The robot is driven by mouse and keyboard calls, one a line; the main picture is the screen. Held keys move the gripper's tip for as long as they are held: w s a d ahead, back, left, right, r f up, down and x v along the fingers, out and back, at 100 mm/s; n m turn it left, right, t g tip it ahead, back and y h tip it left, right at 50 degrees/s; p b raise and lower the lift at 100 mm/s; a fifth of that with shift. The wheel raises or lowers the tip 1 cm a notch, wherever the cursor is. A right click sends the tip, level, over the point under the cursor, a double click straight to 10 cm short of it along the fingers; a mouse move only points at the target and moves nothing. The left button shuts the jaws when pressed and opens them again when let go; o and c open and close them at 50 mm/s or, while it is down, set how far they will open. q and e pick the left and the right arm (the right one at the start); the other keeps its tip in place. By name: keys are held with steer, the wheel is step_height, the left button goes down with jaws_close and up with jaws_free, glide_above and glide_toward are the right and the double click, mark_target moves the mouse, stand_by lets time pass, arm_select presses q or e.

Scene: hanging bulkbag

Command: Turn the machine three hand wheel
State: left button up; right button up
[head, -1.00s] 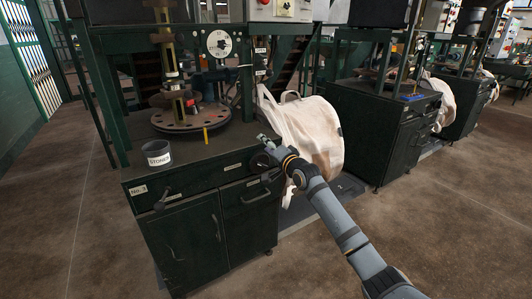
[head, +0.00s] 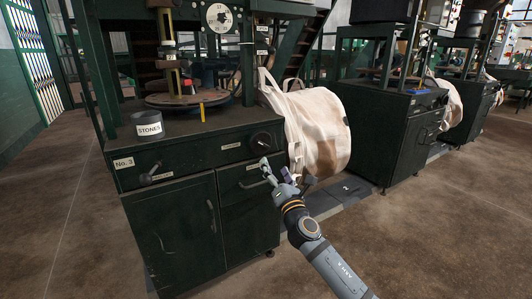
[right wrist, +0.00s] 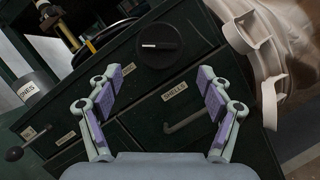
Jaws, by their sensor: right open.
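The machine marked No. 3 (head: 165,207) is a dark green cabinet at the left in the head view. Its hand wheel (head: 262,142) is a small black disc at the front's upper right corner. The wheel also shows in the right wrist view (right wrist: 158,45), with a pale line across its face. My right gripper (head: 274,171) is open and empty, just below the wheel in the head view and apart from it. In the right wrist view its fingers (right wrist: 162,80) spread apart below the wheel, with nothing between them. My left gripper is not in view.
A white bulk bag (head: 318,128) hangs close to the right of the wheel. A drawer handle (head: 252,182) lies under it, and a lever (head: 157,172) is at the front left. A pot marked STONES (head: 149,127) stands on top. Floor is clear in front.

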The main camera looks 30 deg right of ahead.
mark_target(265, 144)
steer(key=x, duration=1)
steer(key=shift+w, duration=0.2)
steer(key=shift+r, duration=0.1)
steer(key=c, duration=1.2)
